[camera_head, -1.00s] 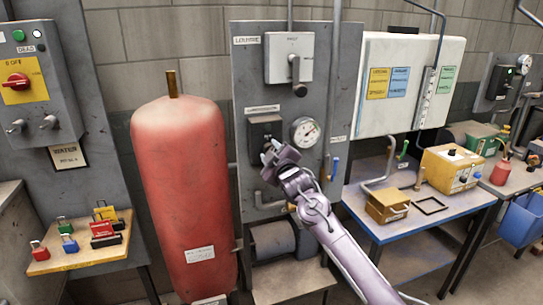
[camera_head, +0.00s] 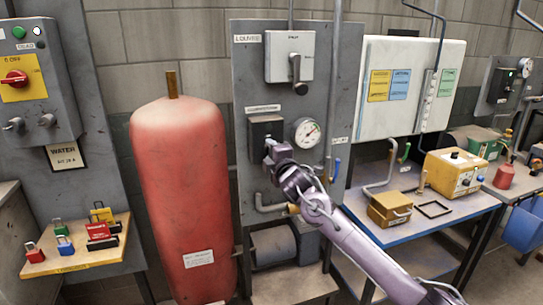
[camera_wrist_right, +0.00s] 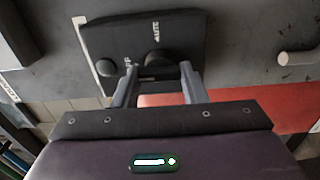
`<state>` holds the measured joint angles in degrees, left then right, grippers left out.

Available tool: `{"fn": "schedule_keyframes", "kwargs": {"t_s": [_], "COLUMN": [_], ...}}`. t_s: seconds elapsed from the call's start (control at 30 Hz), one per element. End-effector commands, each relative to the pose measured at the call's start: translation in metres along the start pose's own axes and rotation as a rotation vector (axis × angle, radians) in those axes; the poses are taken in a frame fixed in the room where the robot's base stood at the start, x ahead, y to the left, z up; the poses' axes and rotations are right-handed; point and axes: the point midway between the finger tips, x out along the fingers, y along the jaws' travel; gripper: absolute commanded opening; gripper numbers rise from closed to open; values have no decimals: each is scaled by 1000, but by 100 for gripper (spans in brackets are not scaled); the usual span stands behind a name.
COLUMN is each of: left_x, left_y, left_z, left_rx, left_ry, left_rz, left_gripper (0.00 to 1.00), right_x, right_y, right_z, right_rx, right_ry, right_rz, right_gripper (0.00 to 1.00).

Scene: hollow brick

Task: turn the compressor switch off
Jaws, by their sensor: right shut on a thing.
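The compressor switch is a dark box (camera_head: 261,128) on the grey panel (camera_head: 342,75), left of the round gauge. My right gripper (camera_head: 270,153) is at its lower right and hides part of its front. In the right wrist view the black switch box (camera_wrist_right: 142,28) shows upside down, with white lettering that reads AUTO and partly OFF. A dark round knob (camera_wrist_right: 157,60) sits between the two fingertips of my right gripper (camera_wrist_right: 158,72), which is shut on it. My left gripper is not in view.
A pressure gauge (camera_head: 307,133) is just right of the switch. A grey lever box (camera_head: 290,55) is above it. A tall red tank (camera_head: 182,190) stands to the left. A blue-topped bench (camera_head: 395,235) with a yellow box (camera_head: 452,172) is to the right.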

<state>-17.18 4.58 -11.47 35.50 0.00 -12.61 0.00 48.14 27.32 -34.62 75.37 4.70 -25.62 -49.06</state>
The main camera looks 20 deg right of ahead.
Motion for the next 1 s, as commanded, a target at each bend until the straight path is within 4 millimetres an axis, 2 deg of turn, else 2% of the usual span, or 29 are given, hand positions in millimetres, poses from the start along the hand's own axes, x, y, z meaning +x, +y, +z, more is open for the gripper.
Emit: {"fn": "schedule_keyframes", "kwargs": {"t_s": [0.53, 0.57, 0.7, 1.0], "left_x": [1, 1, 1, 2], "left_y": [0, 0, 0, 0], "left_z": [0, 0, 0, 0], "left_rx": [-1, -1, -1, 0], "left_ry": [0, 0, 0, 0], "left_rz": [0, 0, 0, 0], "left_gripper": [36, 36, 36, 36], "right_x": [0, 0, 0, -1], "right_y": [-2, -2, -2, -1], "right_z": [-1, -1, -1, 0], "right_rx": [-25, -25, -24, -22], "right_ry": [2, 2, 2, 1], "right_rz": [-5, -5, -4, -2], "right_gripper": [16, 42, 61, 61]}}
